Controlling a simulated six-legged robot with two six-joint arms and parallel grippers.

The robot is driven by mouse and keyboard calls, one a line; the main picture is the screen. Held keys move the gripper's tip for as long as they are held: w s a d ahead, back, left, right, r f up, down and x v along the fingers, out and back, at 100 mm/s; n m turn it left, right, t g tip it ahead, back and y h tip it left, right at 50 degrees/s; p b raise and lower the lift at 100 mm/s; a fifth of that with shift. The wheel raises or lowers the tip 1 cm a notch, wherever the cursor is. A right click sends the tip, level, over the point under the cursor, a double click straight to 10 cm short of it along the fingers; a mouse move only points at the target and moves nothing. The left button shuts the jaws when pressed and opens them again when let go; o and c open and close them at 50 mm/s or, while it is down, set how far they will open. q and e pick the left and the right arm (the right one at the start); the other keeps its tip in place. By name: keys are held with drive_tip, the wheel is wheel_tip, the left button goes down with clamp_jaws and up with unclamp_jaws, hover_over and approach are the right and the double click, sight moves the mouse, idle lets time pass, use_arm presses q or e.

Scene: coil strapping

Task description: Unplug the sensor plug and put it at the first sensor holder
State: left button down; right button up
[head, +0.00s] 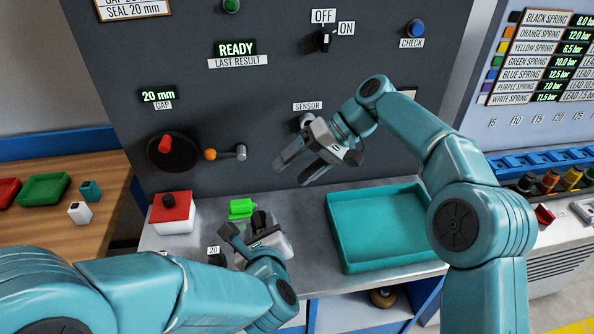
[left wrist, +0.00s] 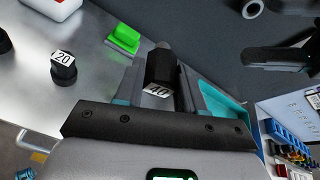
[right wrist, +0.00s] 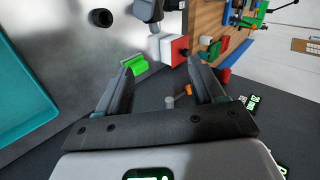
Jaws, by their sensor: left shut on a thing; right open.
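Below the SENSOR label on the dark panel is a pale round fitting (head: 306,121), partly hidden by my right gripper; I cannot tell plug from socket. My right gripper (head: 292,173) is open and empty in front of the panel, its fingers pointing down and left. It also shows in the left wrist view (left wrist: 280,62). The cylinder's dark top shows in the head view (head: 259,219). I cannot pick out the first sensor holder.
A green block (head: 241,208) and a red-topped white box (head: 172,213) stand on the bench. A black piece marked 20 (left wrist: 64,68) is near my left gripper. A teal tray (head: 385,262) lies to the right. A crank handle (head: 225,154) juts from the panel.

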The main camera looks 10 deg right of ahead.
sight(258, 211)
drive_tip(key=shift+g+h, duration=0.3)
drive_tip(key=shift+g, duration=0.3)
drive_tip(key=x, duration=0.4)
drive_tip(key=s+x, duration=0.1)
drive_tip(key=x, duration=0.3)
drive_tip(key=s+x, duration=0.1)
drive_tip(key=x, duration=0.3)
drive_tip(key=shift+a+r, duration=0.3)
drive_tip(key=c, duration=1.1)
drive_tip(key=o, duration=1.1)
drive_tip(key=v, duration=1.2)
drive_tip(key=shift+d+f, duration=0.15)
